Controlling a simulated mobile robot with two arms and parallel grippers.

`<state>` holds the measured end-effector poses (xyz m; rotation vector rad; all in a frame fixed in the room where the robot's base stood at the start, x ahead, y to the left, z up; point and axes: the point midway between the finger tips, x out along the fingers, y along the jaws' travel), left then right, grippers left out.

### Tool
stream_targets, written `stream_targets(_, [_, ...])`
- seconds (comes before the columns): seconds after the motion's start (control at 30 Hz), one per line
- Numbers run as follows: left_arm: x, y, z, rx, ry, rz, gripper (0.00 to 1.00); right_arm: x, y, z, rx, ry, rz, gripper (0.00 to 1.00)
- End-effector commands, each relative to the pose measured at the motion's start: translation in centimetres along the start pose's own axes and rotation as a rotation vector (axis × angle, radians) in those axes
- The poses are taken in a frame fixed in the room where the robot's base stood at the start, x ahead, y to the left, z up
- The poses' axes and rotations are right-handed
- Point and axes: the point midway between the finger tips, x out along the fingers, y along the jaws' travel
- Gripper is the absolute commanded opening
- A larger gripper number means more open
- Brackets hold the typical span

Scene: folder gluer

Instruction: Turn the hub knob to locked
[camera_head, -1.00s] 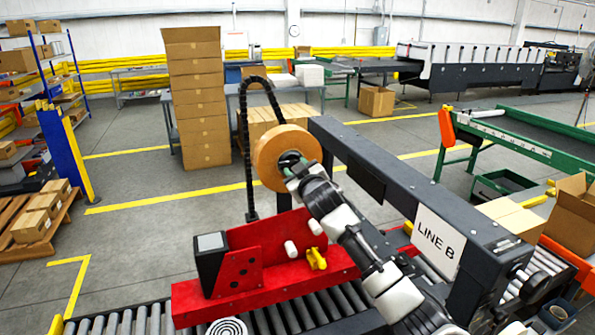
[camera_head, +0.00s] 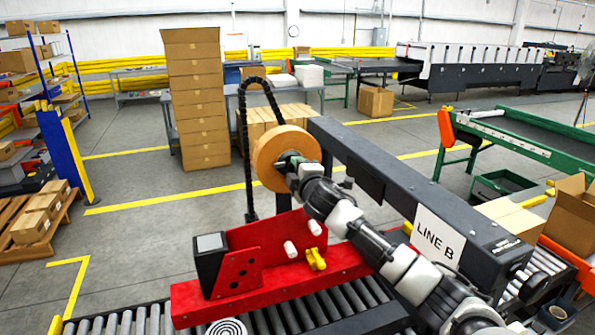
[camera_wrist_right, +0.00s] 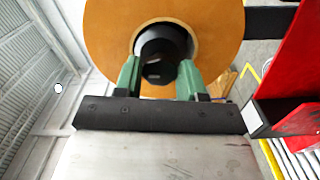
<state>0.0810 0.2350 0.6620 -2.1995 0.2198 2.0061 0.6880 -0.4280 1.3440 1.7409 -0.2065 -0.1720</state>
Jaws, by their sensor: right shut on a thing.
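The hub knob (camera_wrist_right: 160,62) is a dark knob at the centre of a tan tape roll (camera_wrist_right: 105,30) in the right wrist view. In the head view the tape roll (camera_head: 268,165) stands on edge above the red taping head (camera_head: 300,268). My right gripper (camera_wrist_right: 162,75) has its green fingers on either side of the knob and is shut on it. In the head view the right gripper (camera_head: 290,163) reaches into the roll's centre and hides most of the knob. No lock marking is readable. My left gripper is not in view.
A dark beam with a LINE B sign (camera_head: 438,238) runs beside my right arm. A black cable chain (camera_head: 247,150) rises left of the roll. A roller conveyor (camera_head: 300,315) lies below. A yellow wing knob (camera_head: 316,259) sits on the red head.

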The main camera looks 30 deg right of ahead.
Motion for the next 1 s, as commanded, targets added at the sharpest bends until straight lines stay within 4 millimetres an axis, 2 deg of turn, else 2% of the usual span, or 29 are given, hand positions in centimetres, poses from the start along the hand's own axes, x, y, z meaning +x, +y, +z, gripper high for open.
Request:
stream_targets(0.4, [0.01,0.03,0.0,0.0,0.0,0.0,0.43,-0.01,-0.09,-0.02,-0.175,0.0,-0.002,0.16])
stream_targets(0.93, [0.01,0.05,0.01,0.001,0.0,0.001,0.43,-0.02,-0.15,-0.04,-0.197,0.0,-0.003,0.16])
stream_targets(0.97, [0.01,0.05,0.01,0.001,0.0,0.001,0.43,-0.02,-0.15,-0.04,-0.197,0.0,-0.003,0.43])
stream_targets(1.0, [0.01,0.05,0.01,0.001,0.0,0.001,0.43,-0.02,-0.15,-0.03,-0.196,0.0,-0.003,0.49])
